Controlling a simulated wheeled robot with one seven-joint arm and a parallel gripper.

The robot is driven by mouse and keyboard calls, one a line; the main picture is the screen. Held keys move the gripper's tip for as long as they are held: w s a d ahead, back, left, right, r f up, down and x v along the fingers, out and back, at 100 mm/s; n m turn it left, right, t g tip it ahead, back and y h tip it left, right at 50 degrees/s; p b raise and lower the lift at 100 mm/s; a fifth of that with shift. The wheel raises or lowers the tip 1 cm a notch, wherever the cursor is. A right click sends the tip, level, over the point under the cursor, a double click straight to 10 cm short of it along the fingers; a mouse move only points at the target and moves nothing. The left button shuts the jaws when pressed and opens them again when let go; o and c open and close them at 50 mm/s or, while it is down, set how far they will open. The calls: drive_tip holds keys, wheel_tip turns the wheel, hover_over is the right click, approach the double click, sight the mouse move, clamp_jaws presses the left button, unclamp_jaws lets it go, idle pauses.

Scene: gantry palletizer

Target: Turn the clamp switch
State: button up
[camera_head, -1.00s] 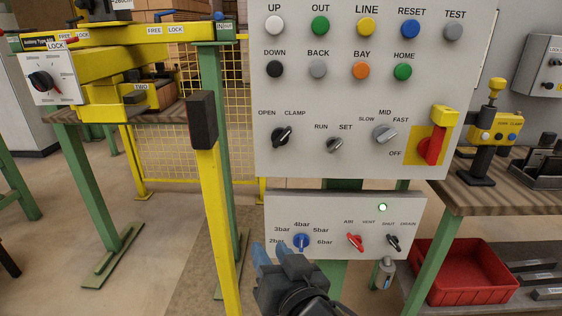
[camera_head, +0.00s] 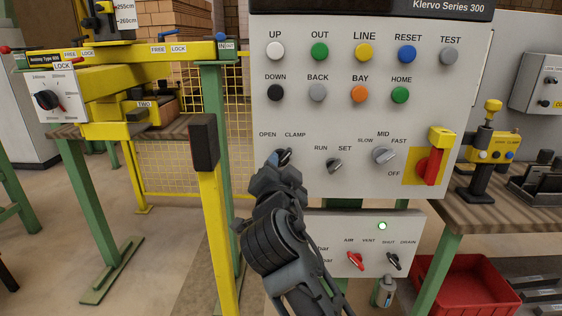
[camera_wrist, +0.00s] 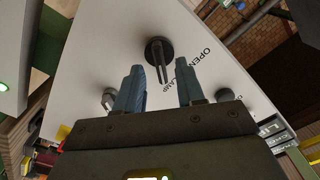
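The clamp switch (camera_head: 285,156) is a black rotary knob under the OPEN and CLAMP labels, low on the left of the grey control panel (camera_head: 430,75). In the wrist view the knob (camera_wrist: 158,52) stands out from the panel, just beyond the fingertips and between their lines. My gripper (camera_head: 277,160) is in front of the knob and partly hides it in the head view. In the wrist view my gripper (camera_wrist: 160,82) is open, with a finger on each side and a clear gap between them. No contact with the knob shows.
A RUN/SET knob (camera_head: 334,166) and a SLOW/MID/FAST knob (camera_head: 384,155) sit to the right, then a red switch (camera_head: 430,167). Push buttons fill the panel above. A lower panel (camera_head: 415,225) has small valves. A yellow post (camera_head: 215,235) stands close at left.

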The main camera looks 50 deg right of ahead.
drive_tip(key=shift+x, duration=0.9)
drive_tip(key=shift+c, duration=0.3)
clamp_jaws()
